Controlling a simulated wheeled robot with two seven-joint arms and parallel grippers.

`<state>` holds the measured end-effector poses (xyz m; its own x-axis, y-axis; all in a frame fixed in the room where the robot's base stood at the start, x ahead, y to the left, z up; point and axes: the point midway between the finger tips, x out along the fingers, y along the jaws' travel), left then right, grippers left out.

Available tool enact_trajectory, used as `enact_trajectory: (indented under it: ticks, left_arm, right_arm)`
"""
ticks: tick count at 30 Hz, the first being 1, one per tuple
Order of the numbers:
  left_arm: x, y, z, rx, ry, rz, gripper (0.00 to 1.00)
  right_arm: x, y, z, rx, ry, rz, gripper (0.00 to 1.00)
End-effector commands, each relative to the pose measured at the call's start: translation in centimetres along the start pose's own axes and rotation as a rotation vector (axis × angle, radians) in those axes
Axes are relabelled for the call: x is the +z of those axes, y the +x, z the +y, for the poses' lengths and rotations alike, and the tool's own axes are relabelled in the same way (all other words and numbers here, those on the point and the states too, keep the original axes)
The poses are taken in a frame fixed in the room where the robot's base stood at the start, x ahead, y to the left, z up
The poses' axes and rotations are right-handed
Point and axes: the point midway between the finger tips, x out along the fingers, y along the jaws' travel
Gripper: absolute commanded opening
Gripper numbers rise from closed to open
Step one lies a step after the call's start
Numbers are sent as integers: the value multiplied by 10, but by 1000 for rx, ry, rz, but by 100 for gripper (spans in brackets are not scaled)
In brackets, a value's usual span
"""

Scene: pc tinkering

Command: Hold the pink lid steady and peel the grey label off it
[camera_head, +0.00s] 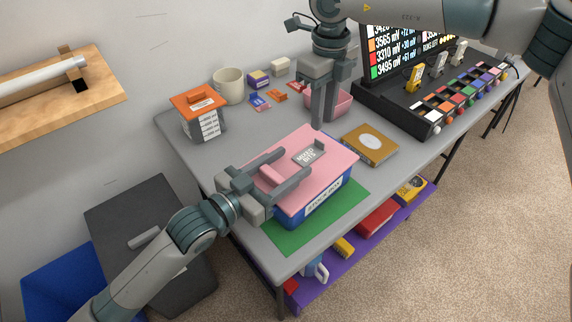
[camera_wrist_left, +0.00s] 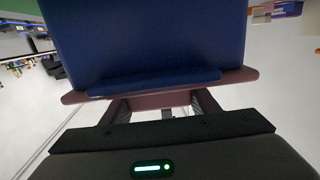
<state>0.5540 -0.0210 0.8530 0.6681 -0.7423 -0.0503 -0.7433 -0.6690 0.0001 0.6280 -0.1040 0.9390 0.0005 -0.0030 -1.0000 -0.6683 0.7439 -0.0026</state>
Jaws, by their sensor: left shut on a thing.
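The pink lid (camera_head: 335,148) sits on the blue box (camera_head: 325,198), which stands on a green mat. The grey label (camera_head: 308,154), marked "MIXED BITS", lies on the lid, with a raised tab at its far right corner. My left gripper (camera_head: 290,162) is shut on the pink raised part (camera_head: 271,175) at the lid's near left side. The left wrist view shows the blue box (camera_wrist_left: 150,40) and the lid's edge (camera_wrist_left: 250,75) ahead of the fingers. My right gripper (camera_head: 324,125) points down beyond the label, apart from it in the picture; its finger gap is unclear.
A brown box (camera_head: 370,146) with a pale oval lies right of the lid. A pink bin (camera_head: 343,104) stands behind my right gripper. A black panel (camera_head: 400,108) with coloured keys is at the back right.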

Motion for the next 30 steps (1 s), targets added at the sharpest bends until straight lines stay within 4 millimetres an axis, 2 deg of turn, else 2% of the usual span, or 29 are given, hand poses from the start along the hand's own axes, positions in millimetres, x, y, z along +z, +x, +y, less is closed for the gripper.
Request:
enact_trajectory:
  ticks: [11, 30]
  left_arm:
    - [0, 0, 0, 0, 0, 1, 28]
    - [0, 0, 0, 0, 0, 1, 28]
  right_arm:
    - [0, 6, 1, 2, 0, 0, 22]
    - [0, 63, 1, 4, 0, -1, 22]
